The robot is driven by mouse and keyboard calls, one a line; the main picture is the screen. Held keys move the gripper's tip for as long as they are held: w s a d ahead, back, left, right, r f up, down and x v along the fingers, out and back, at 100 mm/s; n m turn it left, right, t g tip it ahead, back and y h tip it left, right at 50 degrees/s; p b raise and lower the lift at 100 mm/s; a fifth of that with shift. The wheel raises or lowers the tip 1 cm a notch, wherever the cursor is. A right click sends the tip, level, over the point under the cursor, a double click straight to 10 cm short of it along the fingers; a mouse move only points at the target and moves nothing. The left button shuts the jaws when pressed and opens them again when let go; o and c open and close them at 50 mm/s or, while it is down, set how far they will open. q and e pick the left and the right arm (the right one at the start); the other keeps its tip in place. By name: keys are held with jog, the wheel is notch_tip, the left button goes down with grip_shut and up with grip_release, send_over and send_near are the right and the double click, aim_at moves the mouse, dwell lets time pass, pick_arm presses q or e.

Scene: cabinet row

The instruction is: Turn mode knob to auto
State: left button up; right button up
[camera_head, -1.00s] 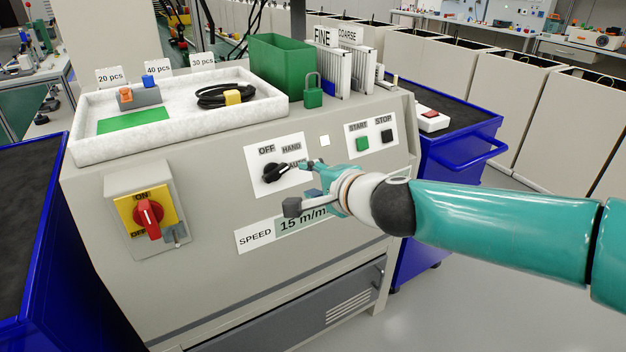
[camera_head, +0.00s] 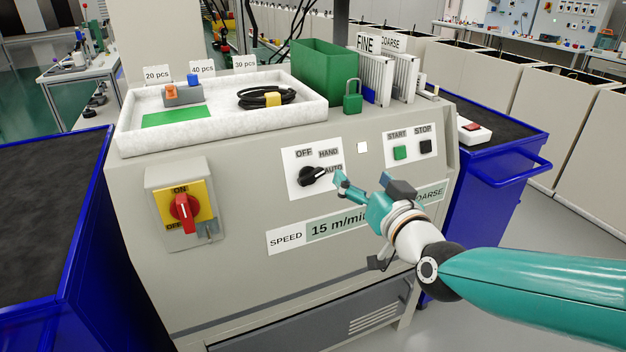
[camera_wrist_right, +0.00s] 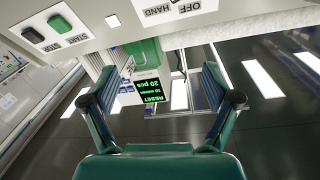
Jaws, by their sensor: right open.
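The mode knob (camera_head: 312,176) is a black rotary knob on a white plate marked OFF, HAND and AUTO, on the front of the grey cabinet. Its handle points right and slightly up, toward the AUTO label (camera_head: 333,169). My right gripper (camera_head: 357,222) is in front of the panel, to the right of and below the knob, apart from it. In the wrist view its jaws (camera_wrist_right: 160,78) are spread with nothing between them. There the OFF and HAND lettering (camera_wrist_right: 175,8) shows upside down at the top edge, and the knob is out of frame. My left gripper is not in view.
Green START (camera_head: 400,153) and black STOP (camera_head: 426,146) buttons sit right of the knob. A red switch (camera_head: 186,210) is at left, and a speed label (camera_head: 287,239) below. A white tray (camera_head: 222,131), green bin (camera_head: 322,68) and padlock (camera_head: 352,103) stand on top. Blue carts flank the cabinet.

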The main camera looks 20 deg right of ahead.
aim_at(314, 177)
jog(key=s+a+f+n+y+b, duration=0.2)
jog(key=s+f+n+y, duration=0.15)
jog(key=f+n, duration=0.35)
jog(key=shift+n, duration=0.6)
jog(key=w, duration=0.5)
jog(key=w+a+r, duration=0.1)
jog(key=w, duration=0.5)
jog(key=w+a, duration=0.1)
jog(key=w, duration=0.4)
jog(key=shift+w+a+r, duration=0.15)
jog(key=shift+a+r, duration=0.05)
